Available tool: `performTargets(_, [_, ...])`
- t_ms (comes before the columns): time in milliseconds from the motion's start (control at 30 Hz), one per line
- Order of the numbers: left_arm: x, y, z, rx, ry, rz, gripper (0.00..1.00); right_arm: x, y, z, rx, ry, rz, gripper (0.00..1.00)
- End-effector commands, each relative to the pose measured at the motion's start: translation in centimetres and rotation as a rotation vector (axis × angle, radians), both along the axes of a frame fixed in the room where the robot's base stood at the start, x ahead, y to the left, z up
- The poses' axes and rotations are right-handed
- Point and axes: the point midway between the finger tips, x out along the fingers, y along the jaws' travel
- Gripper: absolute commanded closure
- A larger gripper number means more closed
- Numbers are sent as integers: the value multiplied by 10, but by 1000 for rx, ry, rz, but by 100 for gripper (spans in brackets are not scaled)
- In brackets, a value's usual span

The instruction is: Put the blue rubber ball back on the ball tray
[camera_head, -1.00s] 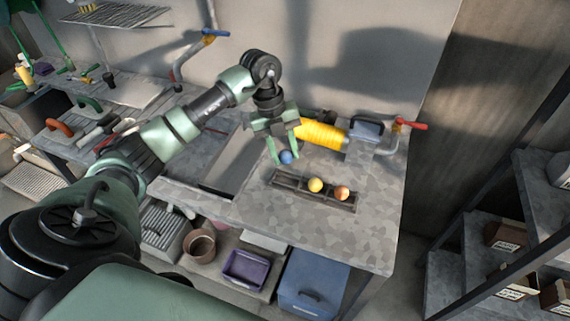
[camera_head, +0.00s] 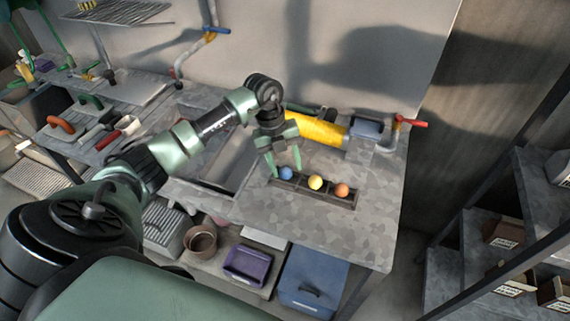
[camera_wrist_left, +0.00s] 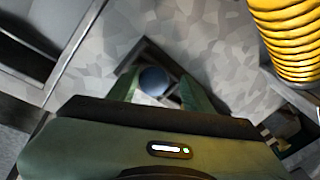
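The blue rubber ball (camera_head: 286,173) sits in the left end compartment of the dark ball tray (camera_head: 329,199). A yellow ball (camera_head: 315,182) and an orange ball (camera_head: 342,190) sit in the tray to its right. My left gripper (camera_head: 286,171) is open just above the tray, with a finger on each side of the blue ball and gaps between. In the left wrist view the blue ball (camera_wrist_left: 153,81) also shows between the two green fingers (camera_wrist_left: 160,80), apart from them. My right gripper is out of view.
A yellow ribbed hose (camera_head: 318,129) and a pipe with a red-handled valve (camera_head: 410,124) stand behind the tray. A sink basin (camera_head: 225,160) lies to the left. The grey counter (camera_head: 300,222) in front of the tray is clear.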

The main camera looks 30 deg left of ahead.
Motion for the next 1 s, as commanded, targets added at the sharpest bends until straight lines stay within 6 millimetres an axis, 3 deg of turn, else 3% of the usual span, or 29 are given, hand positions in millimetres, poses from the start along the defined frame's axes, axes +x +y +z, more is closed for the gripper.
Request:
performTargets(367, [-1,4,6,7,5,3,44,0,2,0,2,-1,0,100])
performTargets(800, [-5,23,90,5,1,2,44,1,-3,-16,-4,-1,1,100])
performTargets(1000, [-6,29,114,5,3,3,44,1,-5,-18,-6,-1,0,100])
